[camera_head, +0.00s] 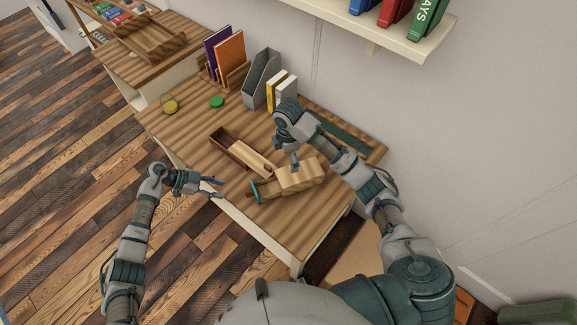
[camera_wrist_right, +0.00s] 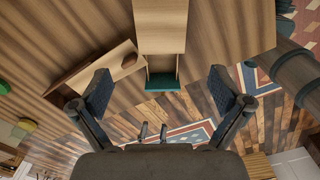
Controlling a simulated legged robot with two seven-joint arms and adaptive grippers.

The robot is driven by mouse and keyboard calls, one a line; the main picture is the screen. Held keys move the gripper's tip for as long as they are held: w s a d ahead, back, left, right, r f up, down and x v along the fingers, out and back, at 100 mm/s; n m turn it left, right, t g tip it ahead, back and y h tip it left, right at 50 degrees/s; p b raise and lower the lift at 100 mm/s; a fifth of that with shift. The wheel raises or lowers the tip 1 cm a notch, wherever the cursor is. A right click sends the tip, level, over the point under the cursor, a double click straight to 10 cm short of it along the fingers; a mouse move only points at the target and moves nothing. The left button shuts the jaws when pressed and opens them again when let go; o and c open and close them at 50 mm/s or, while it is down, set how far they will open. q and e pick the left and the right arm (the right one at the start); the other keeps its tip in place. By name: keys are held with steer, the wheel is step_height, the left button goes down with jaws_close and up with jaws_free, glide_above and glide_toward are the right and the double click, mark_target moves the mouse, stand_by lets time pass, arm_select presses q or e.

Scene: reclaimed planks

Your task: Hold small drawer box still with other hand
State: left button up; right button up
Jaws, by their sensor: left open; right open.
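The small drawer box (camera_head: 302,176) is light wood and lies near the table's front right part. Its drawer stands pulled out toward the left, with a teal front (camera_head: 254,191). In the right wrist view the box (camera_wrist_right: 160,25) is at the top centre, with the teal front (camera_wrist_right: 163,83) below it. My right gripper (camera_head: 294,164) is above the box. In its wrist view the fingers (camera_wrist_right: 160,92) are spread with nothing held between them. My left gripper (camera_head: 220,188) is open and empty by the table's front edge, left of the teal front and apart from it.
A dark wooden box with a light lid-like piece (camera_head: 246,153) lies just behind the drawer box. Green (camera_head: 217,102) and yellow (camera_head: 170,106) round items, books (camera_head: 228,58) and a grey file holder (camera_head: 262,79) stand farther back.

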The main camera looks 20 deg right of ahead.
mark_target(293, 174)
steer(key=f, duration=0.3)
steer(key=d+f, duration=0.1)
steer(key=f, duration=0.7)
steer(key=shift+s+d, duration=0.1)
steer(key=shift+d, duration=0.3)
steer(key=f, duration=0.2)
steer(key=a+f, duration=0.1)
steer(key=f, duration=0.2)
steer(key=shift+a+f, duration=0.2)
steer(key=shift+f, duration=0.15)
steer(key=shift+d+f, duration=0.1)
steer(key=shift+d, duration=0.35)
steer(key=shift+c, duration=0.3)
steer(key=shift+d, duration=0.15)
steer(key=c, duration=1.1)
steer(key=shift+a, duration=0.45)
